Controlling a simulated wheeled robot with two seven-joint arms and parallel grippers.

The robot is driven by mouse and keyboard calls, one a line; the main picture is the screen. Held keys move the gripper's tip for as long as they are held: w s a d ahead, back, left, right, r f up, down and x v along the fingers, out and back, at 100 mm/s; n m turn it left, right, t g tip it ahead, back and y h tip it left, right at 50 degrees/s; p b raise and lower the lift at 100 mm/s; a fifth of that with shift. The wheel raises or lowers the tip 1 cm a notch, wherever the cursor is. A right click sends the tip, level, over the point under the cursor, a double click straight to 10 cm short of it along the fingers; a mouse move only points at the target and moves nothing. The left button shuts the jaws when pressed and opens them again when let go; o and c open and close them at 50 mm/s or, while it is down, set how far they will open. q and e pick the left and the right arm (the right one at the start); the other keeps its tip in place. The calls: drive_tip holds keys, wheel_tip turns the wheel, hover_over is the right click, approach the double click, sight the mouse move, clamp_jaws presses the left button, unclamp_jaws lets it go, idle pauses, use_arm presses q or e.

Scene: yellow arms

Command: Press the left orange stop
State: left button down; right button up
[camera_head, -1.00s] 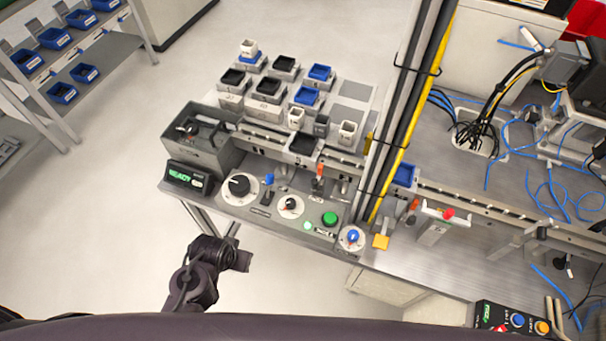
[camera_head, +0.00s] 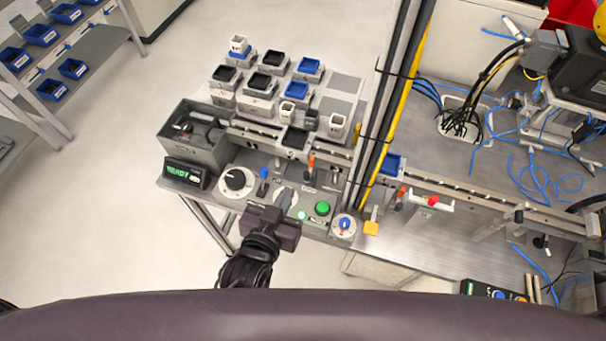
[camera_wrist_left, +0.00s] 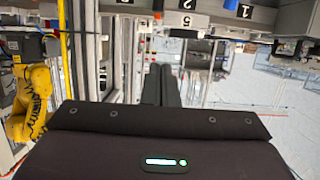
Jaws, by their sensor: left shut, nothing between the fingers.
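The left orange stop (camera_head: 311,164) is a small upright orange-topped lever at the front of the rail, behind the control panel. A second orange stop (camera_head: 401,192) stands farther right, past the dark upright posts. My left gripper (camera_head: 284,213) is over the front of the panel, in front of and left of the left stop, and apart from it. Its dark fingers are shut together and empty in the left wrist view (camera_wrist_left: 161,80). My right gripper is not in view.
A black-knobbed dial (camera_head: 236,180), a blue-topped lever (camera_head: 263,174), a green button (camera_head: 322,208) and a blue-knobbed dial (camera_head: 344,224) surround my gripper. The dark posts and yellow cable (camera_head: 396,100) rise to the right. A blue bin (camera_head: 391,163) sits beyond them.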

use_arm(q)
drive_tip(key=shift+s+d+r+t, duration=0.1)
drive_tip(key=shift+s+d+t, duration=0.15)
drive_tip(key=shift+d+t, duration=0.05)
drive_tip(key=w+d+f+b, duration=0.1)
drive_tip(key=w+f+b, duration=0.1)
drive_tip(key=w, duration=0.1)
drive_tip(key=w+d+f+b, duration=0.1)
drive_tip(key=w+f+b, duration=0.1)
drive_tip(key=w, duration=0.1)
drive_tip(key=w+d+f+b, duration=0.1)
drive_tip(key=w+f, duration=0.1)
drive_tip(key=w, duration=0.1)
drive_tip(key=shift+w+f+b, duration=0.15)
drive_tip(key=shift+f+b, duration=0.1)
drive_tip(key=shift+b, duration=0.15)
idle(0.3)
